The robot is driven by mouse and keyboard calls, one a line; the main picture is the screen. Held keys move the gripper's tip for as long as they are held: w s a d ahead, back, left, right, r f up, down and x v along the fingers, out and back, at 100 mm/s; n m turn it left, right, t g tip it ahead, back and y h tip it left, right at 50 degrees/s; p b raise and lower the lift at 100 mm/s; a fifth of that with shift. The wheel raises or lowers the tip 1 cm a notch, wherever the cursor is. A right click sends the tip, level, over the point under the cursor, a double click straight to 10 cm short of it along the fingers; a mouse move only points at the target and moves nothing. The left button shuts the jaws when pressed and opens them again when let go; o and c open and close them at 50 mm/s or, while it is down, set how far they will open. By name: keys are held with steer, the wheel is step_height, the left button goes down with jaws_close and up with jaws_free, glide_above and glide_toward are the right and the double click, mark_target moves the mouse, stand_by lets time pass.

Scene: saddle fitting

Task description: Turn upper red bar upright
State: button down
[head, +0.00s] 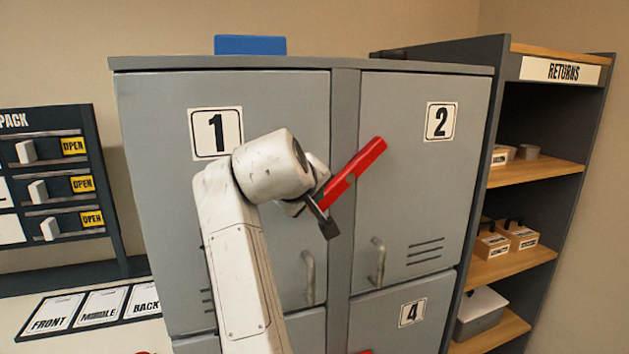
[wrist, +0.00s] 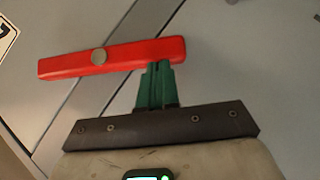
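The upper red bar (head: 352,175) sits on the post between doors 1 and 2. It is tilted, with its upper end to the right over door 2 and its lower end at my gripper. In the wrist view the red bar (wrist: 120,58) runs across the picture, with a round pivot on its face. My gripper's green fingers (wrist: 159,68) are close together, with no gap visible. Their tips meet the bar's lower edge, right of the pivot; I cannot tell whether they press on it.
The grey locker (head: 270,95) has handles on doors 1 and 2 and a blue block (head: 250,45) on top. A returns shelf (head: 540,170) stands at the right. A rack (head: 50,180) with open tags and a labelled counter (head: 90,310) are at the left.

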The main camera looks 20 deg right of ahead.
mark_target(326, 210)
steer(key=shift+d+f+n+t+h, duration=0.2)
steer(key=shift+f+n+h, duration=0.15)
steer(key=shift+f+h, duration=0.2)
steer(key=shift+d+f+n+t+h, duration=0.2)
steer(key=shift+f+n+h, duration=0.2)
steer(key=shift+f, duration=0.2)
steer(key=shift+d+f+n+t+h+b, duration=0.3)
steer(key=shift+d+f+n+h+b, duration=0.25)
steer(key=shift+f+n+h, duration=0.3)
steer(key=shift+d+f+n+t+h+b, duration=0.8)
steer(key=shift+d+n+t+h+b, duration=0.1)
steer(key=shift+d+n+h+b, duration=0.25)
